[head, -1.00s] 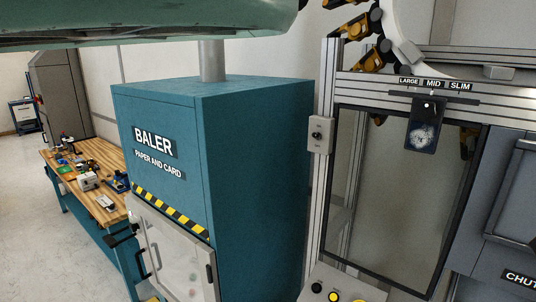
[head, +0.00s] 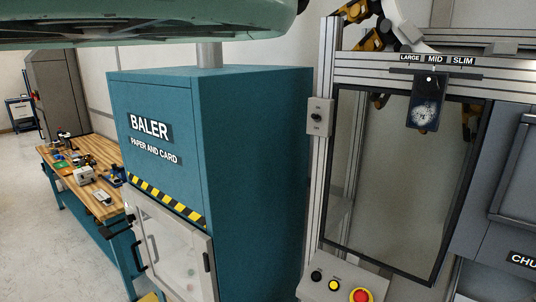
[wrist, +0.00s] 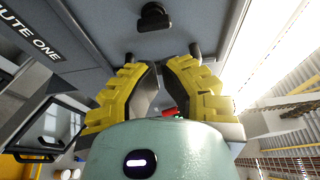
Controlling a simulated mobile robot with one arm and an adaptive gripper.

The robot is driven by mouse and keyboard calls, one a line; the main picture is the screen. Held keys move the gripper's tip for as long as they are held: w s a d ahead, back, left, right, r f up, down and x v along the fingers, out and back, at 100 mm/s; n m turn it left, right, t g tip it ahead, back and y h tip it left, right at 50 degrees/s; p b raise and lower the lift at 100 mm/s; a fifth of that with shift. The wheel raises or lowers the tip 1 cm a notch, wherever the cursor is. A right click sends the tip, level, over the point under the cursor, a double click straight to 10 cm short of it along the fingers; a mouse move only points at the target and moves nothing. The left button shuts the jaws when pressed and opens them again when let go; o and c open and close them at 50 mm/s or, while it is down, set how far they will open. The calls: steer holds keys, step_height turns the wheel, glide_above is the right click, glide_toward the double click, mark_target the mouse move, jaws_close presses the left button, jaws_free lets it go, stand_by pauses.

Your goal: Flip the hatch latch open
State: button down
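A black fitting, perhaps a latch or knob (wrist: 154,17), sits on a grey panel at the top of the wrist view. I cannot tell for sure whether it is the hatch latch, or its position. My gripper (wrist: 162,56) has yellow ribbed fingers with dark tips standing apart, with nothing seen held between them. The tips point toward the grey panel (wrist: 95,28), below the black fitting in the picture and apart from it. The gripper is not in the head view.
The grey chute housing (head: 478,236) stands at the right. A framed clear door (head: 395,185) is left of it, above a control box with a red button (head: 361,296). The teal baler (head: 255,170) and a wooden workbench (head: 100,160) stand further left, beside open floor.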

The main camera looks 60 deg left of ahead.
steer(key=w+p, duration=0.4)
steer(key=w, duration=0.3)
steer(key=shift+d, duration=0.15)
steer(key=shift+w, duration=0.1)
steer(key=shift+f+b, duration=0.1)
steer(key=shift+b, duration=0.35)
